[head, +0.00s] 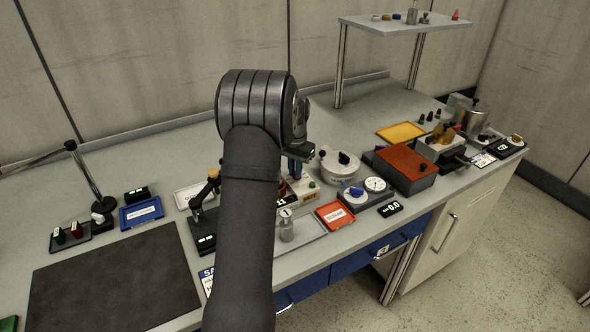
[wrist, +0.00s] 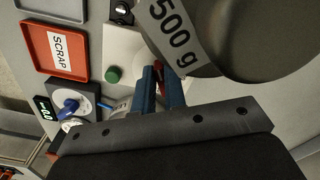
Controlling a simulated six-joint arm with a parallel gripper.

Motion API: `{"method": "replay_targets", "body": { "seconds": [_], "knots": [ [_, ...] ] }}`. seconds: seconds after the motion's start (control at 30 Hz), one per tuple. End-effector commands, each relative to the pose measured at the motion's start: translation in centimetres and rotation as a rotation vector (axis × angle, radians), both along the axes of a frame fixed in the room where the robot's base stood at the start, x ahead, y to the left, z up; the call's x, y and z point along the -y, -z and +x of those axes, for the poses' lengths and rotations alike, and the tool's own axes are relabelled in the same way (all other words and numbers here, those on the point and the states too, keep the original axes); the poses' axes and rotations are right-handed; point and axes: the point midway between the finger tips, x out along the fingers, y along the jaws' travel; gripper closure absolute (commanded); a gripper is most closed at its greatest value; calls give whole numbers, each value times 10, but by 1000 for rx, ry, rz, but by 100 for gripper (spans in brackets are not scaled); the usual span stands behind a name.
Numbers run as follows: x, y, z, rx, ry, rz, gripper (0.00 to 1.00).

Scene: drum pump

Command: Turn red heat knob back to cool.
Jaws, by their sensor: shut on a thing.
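The red heat knob (wrist: 160,78) shows as a small red piece between the tips of my gripper (wrist: 160,80) in the wrist view. My gripper is shut on it, with one blue finger on each side. The fingers hide most of the knob, so I cannot read which way it points. The knob sits on a white unit (wrist: 118,45) that has a green button (wrist: 113,75). In the head view, my arm hides much of this unit (head: 305,190), and the blue fingers (head: 294,167) show just above it.
A large grey body labelled 500 g (wrist: 185,35) stands close beside the fingers. A red SCRAP tray (wrist: 80,35) and a dark unit with a blue knob (wrist: 68,106) lie to the left. In the head view, a white round pot (head: 341,168) stands right of the unit.

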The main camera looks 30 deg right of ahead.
Motion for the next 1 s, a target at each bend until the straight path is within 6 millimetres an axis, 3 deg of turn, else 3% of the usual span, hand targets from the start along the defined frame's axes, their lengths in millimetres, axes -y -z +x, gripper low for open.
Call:
{"method": "replay_targets", "body": {
  "seconds": [0.03,0.13,0.43,0.57,1.0],
  "knots": [
    [1,-1,0,2,-1,-3,85],
    [1,0,0,2,0,-3,67],
    [0,-2,0,1,0,-2,67],
    [1,-13,1,3,0,-3,67],
    [1,-114,1,5,0,-4,67]
  ]
}}
